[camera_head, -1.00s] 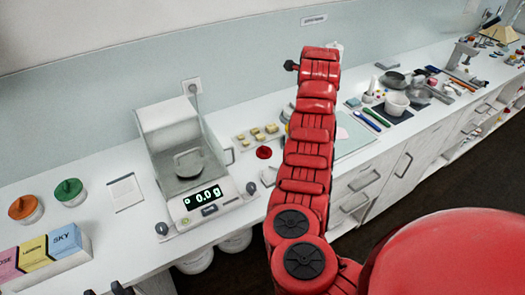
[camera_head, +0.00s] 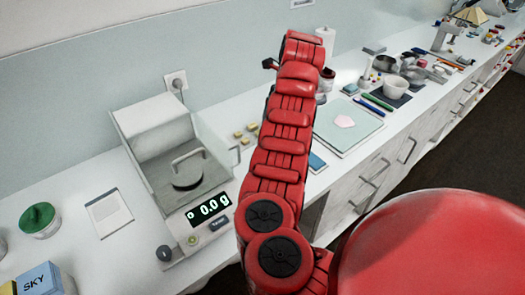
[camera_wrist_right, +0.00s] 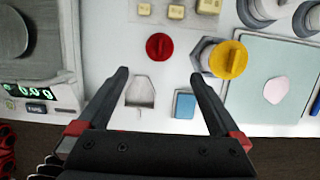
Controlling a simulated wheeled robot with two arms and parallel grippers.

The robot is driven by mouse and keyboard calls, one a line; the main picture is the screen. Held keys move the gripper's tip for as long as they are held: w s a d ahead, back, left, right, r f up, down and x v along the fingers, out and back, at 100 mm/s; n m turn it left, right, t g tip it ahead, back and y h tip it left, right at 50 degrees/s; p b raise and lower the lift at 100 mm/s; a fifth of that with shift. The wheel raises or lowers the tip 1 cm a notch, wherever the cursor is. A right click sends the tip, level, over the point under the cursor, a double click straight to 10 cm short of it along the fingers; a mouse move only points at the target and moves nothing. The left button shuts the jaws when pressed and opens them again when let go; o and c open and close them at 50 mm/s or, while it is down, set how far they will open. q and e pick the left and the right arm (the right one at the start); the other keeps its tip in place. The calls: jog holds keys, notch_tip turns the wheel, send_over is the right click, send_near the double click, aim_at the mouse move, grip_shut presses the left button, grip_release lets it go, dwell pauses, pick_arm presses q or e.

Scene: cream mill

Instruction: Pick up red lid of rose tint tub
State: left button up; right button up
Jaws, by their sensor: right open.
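The red lid (camera_wrist_right: 159,46), round with a raised bar grip, lies on the white counter in the right wrist view. From above I cannot tell whether a tub is under it. In the head view my red right arm hides it. My right gripper (camera_wrist_right: 160,75) is open and empty, its two black fingers apart. The lid is ahead of the fingertips, roughly centred between them in the picture. My left gripper is not in view.
A yellow-lidded tub (camera_wrist_right: 228,59) stands right of the lid, near the right finger. A blue block (camera_wrist_right: 185,105) and a pale scoop-like piece (camera_wrist_right: 140,91) lie nearer. The scale (camera_head: 180,180) stands left, reading 0.0 g. A green-lidded tub (camera_head: 40,220) is farther left.

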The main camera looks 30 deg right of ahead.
jog(key=p+x, duration=0.4)
jog(key=x, duration=0.6)
jog(key=shift+s+d, duration=0.1)
jog(key=shift+d, duration=0.05)
jog(key=shift+f, duration=0.4)
jog(key=p+x, duration=0.2)
jog(key=x, duration=0.2)
jog(key=shift+f, duration=0.15)
jog(key=shift+w+f+p, duration=0.25)
jog(key=shift+f+p, duration=0.05)
jog(key=shift+f, duration=0.2)
jog(key=c, duration=1.1)
